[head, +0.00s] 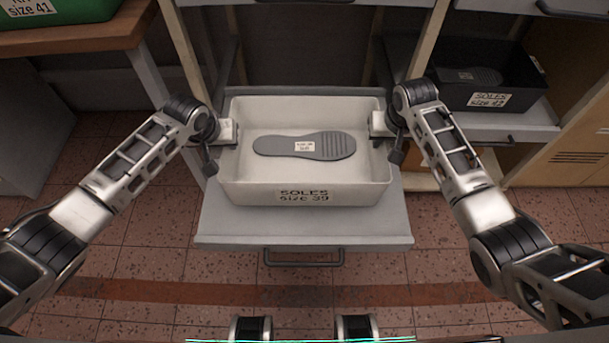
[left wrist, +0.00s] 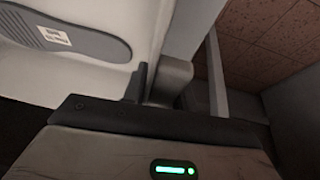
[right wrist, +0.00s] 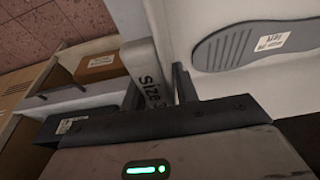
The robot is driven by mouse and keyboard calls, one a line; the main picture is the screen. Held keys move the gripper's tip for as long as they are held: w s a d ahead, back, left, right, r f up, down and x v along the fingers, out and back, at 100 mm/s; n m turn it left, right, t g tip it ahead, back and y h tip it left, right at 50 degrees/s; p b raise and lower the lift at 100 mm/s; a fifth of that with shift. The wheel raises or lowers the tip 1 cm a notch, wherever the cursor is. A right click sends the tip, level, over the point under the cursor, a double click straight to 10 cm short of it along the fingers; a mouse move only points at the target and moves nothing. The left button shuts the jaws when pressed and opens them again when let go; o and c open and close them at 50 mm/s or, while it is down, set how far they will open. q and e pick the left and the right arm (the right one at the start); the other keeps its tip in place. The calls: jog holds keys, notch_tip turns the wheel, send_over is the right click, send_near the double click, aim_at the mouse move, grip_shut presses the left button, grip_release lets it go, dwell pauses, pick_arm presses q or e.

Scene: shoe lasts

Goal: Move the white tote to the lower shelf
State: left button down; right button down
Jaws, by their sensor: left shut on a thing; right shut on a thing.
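The white tote (head: 250,192), labelled "SOLES size 39", is over a pulled-out grey shelf (head: 230,228) in the middle of the head view. I cannot tell whether it rests on it. A grey shoe sole (head: 330,146) with a small label lies inside. My left gripper (head: 224,134) is shut on the tote's left wall, and my right gripper (head: 384,126) is shut on its right wall. The left wrist view shows the tote's inside (left wrist: 100,85) and part of the sole (left wrist: 70,35). The right wrist view shows the tote wall (right wrist: 148,75) between the fingers and the sole (right wrist: 255,42).
A black tote (head: 510,75) labelled "SOLES size 42" stands on a shelf at the right. A green tote (head: 70,12) labelled size 41 is on a wooden table (head: 90,38) at upper left. Rack uprights stand behind both grippers. The tiled floor (head: 150,265) in front is clear.

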aim_at(247, 177)
jog(key=shift+d+f, duration=0.1)
jog(key=shift+f, duration=0.1)
